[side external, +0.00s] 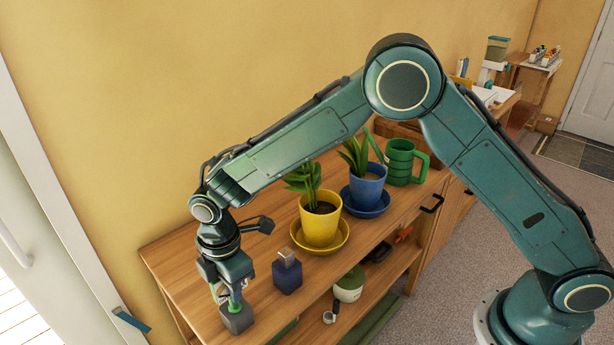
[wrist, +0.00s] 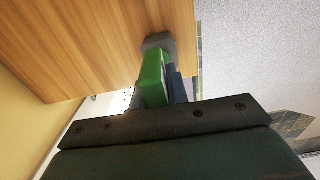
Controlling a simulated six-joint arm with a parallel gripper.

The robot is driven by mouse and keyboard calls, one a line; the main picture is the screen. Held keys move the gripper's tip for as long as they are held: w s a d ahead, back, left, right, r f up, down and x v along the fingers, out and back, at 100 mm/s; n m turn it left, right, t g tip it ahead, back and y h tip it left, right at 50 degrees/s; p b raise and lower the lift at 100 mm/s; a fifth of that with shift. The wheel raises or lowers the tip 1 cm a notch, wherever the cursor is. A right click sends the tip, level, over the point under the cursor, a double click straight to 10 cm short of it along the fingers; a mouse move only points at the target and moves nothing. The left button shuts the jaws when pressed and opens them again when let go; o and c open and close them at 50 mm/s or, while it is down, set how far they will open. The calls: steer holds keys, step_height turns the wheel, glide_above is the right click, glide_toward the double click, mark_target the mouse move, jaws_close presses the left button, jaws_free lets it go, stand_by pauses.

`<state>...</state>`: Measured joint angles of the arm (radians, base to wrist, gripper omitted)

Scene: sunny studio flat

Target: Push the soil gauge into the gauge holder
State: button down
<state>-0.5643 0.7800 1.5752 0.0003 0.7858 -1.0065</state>
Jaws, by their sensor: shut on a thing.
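The soil gauge (side external: 235,299) is green and sits between the jaws of my gripper (side external: 228,292), which is shut on it. The gauge holder (side external: 237,320) is a small grey block near the left front corner of the wooden shelf top. The gauge's lower end meets the top of the holder; how deep it sits inside cannot be told. In the wrist view the green gauge (wrist: 153,78) runs up to the grey holder (wrist: 158,41), with a dark finger beside it.
A dark blue bottle (side external: 287,273) stands close to the right of my gripper. Farther right are a yellow potted plant (side external: 320,226), a blue potted plant (side external: 367,191) and a green mug (side external: 400,161). A white and green pot (side external: 349,286) is on the lower shelf.

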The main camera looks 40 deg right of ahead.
steer(key=shift+f, duration=0.3)
stand_by(0.6)
steer(key=c, duration=0.8)
jaws_free()
steer(key=shift+r, duration=0.15)
steer(key=shift+r, duration=0.2)
steer(key=shift+r, duration=3.35)
